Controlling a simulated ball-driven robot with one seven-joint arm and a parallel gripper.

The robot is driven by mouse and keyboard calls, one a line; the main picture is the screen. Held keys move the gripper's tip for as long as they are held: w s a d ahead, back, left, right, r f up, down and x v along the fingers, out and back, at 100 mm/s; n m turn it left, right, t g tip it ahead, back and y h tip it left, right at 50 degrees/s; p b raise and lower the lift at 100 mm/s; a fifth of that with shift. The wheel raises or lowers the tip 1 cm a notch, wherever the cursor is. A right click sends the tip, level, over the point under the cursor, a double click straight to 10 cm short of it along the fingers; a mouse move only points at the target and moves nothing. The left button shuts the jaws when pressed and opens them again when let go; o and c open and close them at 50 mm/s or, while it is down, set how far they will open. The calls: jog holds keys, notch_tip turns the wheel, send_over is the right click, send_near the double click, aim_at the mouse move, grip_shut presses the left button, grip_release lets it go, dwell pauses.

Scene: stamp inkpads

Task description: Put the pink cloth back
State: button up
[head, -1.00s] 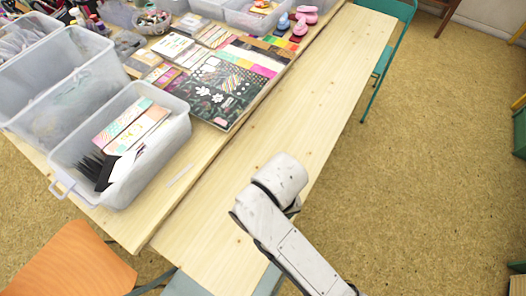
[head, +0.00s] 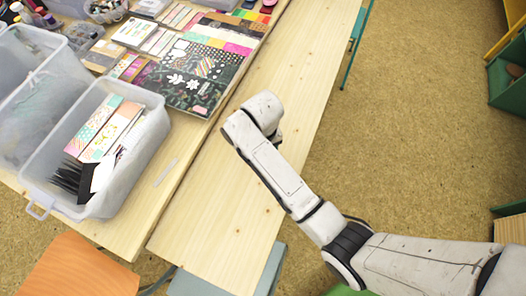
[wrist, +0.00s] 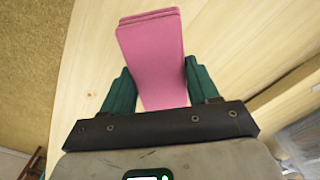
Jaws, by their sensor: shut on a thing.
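The pink cloth (wrist: 152,45) is a flat, folded stack in the wrist view. It sits between the two green fingers of my gripper (wrist: 158,72), which is shut on it. Behind the cloth is the pale wooden tabletop (wrist: 95,50). I cannot tell from this view how far the cloth is above the wood. In the head view the end of my arm is over the bare wooden table (head: 215,200), and the gripper and cloth are hidden beneath it.
A clear plastic bin (head: 125,165) with cards and black envelopes stands left of my arm. Patterned paper pads (head: 195,78) lie behind it. An orange chair (head: 80,268) is at the front left. The near table strip is mostly clear. Green shelving (head: 507,80) stands at the right.

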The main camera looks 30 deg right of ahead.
jog(key=shift+w+d+f, duration=0.2)
jog(key=shift+w+f, duration=0.1)
jog(key=shift+f, duration=0.15)
jog(key=shift+w+d+f, duration=0.2)
jog(key=shift+w+f, duration=0.05)
jog(key=shift+f, duration=1.75)
jog(key=o, duration=1)
jog(key=shift+f, duration=0.1)
notch_tip(320, 180, up, 12)
jog(key=shift+r, duration=0.15)
